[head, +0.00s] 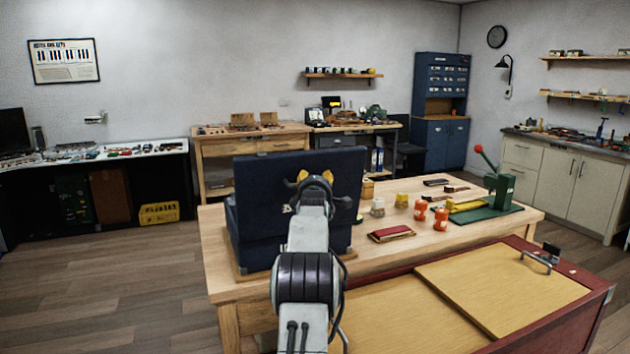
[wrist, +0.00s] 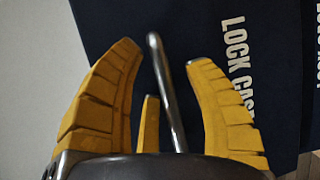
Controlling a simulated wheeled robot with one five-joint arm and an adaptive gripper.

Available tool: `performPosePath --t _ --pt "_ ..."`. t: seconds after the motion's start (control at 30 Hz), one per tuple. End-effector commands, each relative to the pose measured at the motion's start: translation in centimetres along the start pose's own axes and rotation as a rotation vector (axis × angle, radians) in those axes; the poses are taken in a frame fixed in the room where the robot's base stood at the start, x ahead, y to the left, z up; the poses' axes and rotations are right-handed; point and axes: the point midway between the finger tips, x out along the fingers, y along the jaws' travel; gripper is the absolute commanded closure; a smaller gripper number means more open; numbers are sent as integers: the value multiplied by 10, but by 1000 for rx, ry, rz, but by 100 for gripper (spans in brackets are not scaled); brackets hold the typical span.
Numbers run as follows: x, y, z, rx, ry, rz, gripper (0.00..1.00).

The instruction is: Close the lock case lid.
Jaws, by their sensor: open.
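The dark navy lock case (head: 243,222) stands on the wooden workbench, left of centre in the head view. Its lid (head: 262,172) appears raised as a broad upright panel, though my arm hides part of the case. My gripper (head: 316,176) is in front of the case, its yellow fingers spread. In the wrist view, the open gripper (wrist: 160,60) has a thin grey metal bar (wrist: 165,90) between its fingers, with visible space to both sides. Behind it is a navy panel (wrist: 200,30) with white "LOCK CASE" lettering. Whether the bar belongs to the lid is unclear.
On the bench (head: 385,262), right of the case, are a dark red flat item (head: 391,233), orange bottles (head: 420,210) and a green press (head: 499,190). A red-edged tray with a wooden board (head: 500,285) lies in front. Floor (head: 120,270) is clear at left.

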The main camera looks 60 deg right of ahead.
Motion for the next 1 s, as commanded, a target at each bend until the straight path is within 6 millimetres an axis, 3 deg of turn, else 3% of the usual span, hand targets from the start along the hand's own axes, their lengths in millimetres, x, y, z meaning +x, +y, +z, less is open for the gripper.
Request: performPosePath --t 0.13,0.7,1.0 --pt "0 0 0 0 0 0 51" --pt "0 -1 0 0 0 -1 100" --pt "0 0 0 0 1 -3 100"
